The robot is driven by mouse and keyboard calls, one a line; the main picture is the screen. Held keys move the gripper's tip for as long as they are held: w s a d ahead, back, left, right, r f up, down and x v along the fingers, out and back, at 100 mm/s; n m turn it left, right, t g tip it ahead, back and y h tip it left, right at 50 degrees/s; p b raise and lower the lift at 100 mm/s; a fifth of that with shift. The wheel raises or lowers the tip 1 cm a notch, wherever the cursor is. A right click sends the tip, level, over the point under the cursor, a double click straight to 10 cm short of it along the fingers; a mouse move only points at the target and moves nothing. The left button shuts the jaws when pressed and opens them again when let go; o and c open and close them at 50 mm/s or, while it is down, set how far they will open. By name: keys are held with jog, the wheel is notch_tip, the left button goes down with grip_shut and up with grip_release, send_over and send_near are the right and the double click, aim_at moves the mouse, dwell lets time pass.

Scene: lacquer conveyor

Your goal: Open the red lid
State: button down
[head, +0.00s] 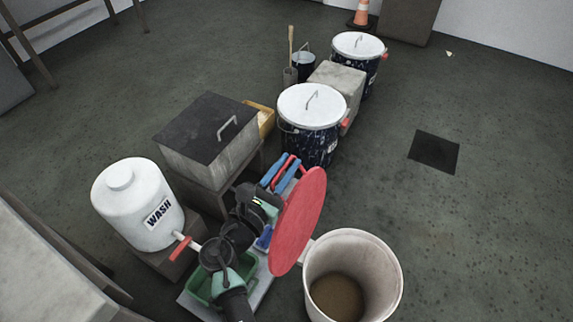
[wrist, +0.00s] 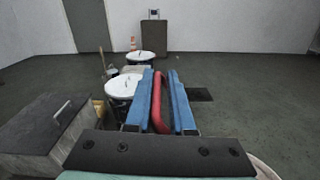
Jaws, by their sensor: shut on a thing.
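The red lid (head: 299,222) is a round disc standing steeply tilted, almost on edge, in the head view. It is at the left side of a white bucket (head: 388,275), whose mouth is uncovered and shows brown contents. My gripper (head: 282,172), with blue fingers, is just left of the lid's upper part. In the wrist view my gripper (wrist: 165,92) is shut on a red curved piece (wrist: 160,112) that looks like the lid's handle. The join between this piece and the disc is hidden.
A white WASH tank (head: 134,205) with a red tap stands left of my arm. A dark-topped box (head: 190,130) is behind it. White-lidded drums (head: 312,105) stand beyond the gripper. A green tray (head: 205,290) lies under my arm. The floor at right is open.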

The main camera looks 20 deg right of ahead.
jog(key=shift+d, duration=0.1)
dwell(0.3)
jog(key=shift+s+d+r+m+p, duration=0.1)
jog(key=shift+s+d+m+p, duration=0.15)
jog(key=shift+s+d+p, duration=0.25)
jog(key=shift+s+d+r+m+p, duration=0.1)
jog(key=shift+s+d+m+p, duration=0.15)
jog(key=shift+s, duration=0.3)
jog(key=c, duration=0.9)
grip_release()
jog(key=shift+f, duration=0.1)
jog(key=p+v, duration=0.2)
jog(key=v, duration=1.1)
jog(key=shift+p, duration=0.3)
